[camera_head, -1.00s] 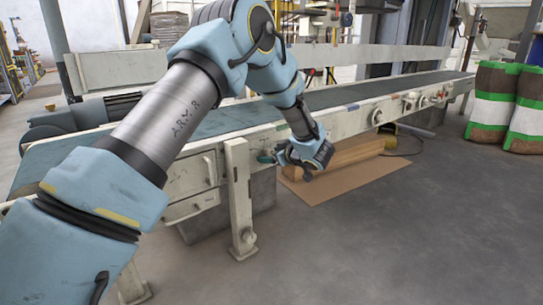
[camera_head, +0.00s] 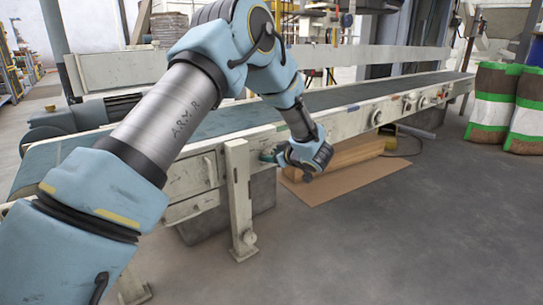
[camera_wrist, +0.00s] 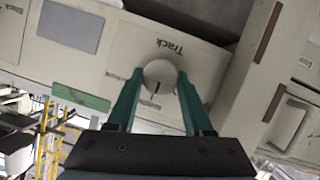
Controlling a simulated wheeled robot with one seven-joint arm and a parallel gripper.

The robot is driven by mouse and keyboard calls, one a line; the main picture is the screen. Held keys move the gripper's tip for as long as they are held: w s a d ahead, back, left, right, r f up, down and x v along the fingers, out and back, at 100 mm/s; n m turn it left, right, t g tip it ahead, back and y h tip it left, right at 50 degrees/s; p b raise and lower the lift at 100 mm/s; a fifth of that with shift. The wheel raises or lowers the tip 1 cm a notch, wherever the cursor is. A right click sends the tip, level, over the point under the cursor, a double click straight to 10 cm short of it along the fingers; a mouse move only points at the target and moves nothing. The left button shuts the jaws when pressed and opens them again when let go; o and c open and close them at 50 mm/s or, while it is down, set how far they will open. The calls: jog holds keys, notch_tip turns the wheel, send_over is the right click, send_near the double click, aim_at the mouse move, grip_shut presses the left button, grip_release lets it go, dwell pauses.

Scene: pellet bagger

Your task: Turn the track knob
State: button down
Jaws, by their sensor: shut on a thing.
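The track knob (camera_wrist: 160,77) is a pale round knob on the cream side panel of the conveyor, below the printed word "Track" in the wrist view. A dark mark shows on its face. My gripper (camera_wrist: 158,88) has its two teal fingers on either side of the knob, shut on it. In the head view my gripper (camera_head: 272,155) reaches the side of the conveyor (camera_head: 345,115), just right of a cream leg post. The knob itself is hidden by my gripper there.
A cream leg post (camera_head: 240,195) stands close to the left of my gripper. A wooden block and brown sheet (camera_head: 345,180) lie on the floor beneath. A handle (camera_wrist: 288,124) sticks out at the right in the wrist view. Open floor lies to the right.

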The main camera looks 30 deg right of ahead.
jog(key=shift+a+f+n+t+h+b, duration=0.15)
jog(key=shift+n+t+h+b, duration=0.3)
jog(key=shift+n+h, duration=1.1)
jog(key=shift+n+y, duration=0.35)
jog(key=shift+s, duration=0.1)
jog(key=shift+c, duration=1.5)
grip_release()
